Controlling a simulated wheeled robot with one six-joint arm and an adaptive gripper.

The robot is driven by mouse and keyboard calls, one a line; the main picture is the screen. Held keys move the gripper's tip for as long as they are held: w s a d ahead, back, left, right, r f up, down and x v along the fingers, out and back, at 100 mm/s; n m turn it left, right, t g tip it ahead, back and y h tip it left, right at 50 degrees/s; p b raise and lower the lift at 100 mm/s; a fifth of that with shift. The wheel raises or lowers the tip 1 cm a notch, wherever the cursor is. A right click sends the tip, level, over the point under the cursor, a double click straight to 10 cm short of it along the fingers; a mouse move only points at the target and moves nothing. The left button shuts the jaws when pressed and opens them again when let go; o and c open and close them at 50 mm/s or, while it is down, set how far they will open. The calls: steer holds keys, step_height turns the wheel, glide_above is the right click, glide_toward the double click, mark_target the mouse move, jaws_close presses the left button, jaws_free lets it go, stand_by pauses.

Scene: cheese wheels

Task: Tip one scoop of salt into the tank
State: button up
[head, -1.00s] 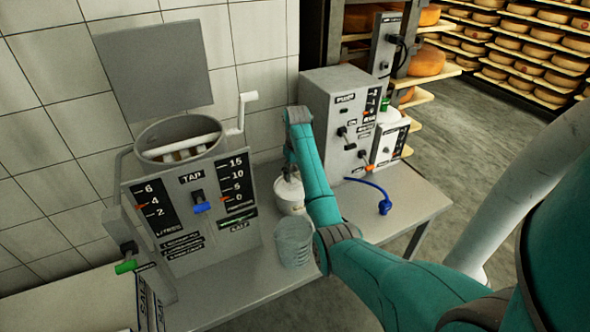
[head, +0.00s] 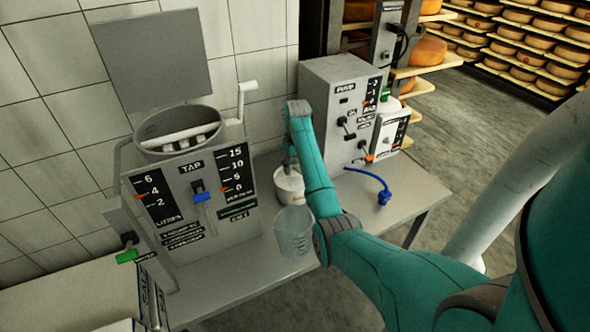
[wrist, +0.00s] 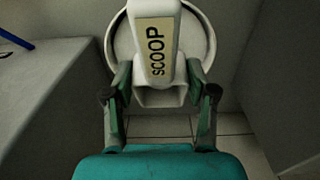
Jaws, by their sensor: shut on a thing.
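The scoop (wrist: 155,55), white with a "SCOOP" label, fills the upper middle of the wrist view. My gripper (wrist: 158,73) is shut on it, a finger on each side. Behind it shows the round rim of a white tub (wrist: 113,35); whether the scoop is inside or above it I cannot tell. In the head view the tub (head: 290,190) stands on the bench right of the tank, with my gripper over it, mostly hidden by my arm. The grey tank (head: 165,150) has an open round top with white bars inside, a blue tap lever and litre and salt scales. Any salt in the scoop is hidden.
A clear jug (head: 293,232) stands in front of the tub. A crank handle (head: 243,95) rises at the tank's right.

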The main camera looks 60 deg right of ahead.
steer(key=shift+r, duration=2.85)
steer(key=shift+s, duration=0.1)
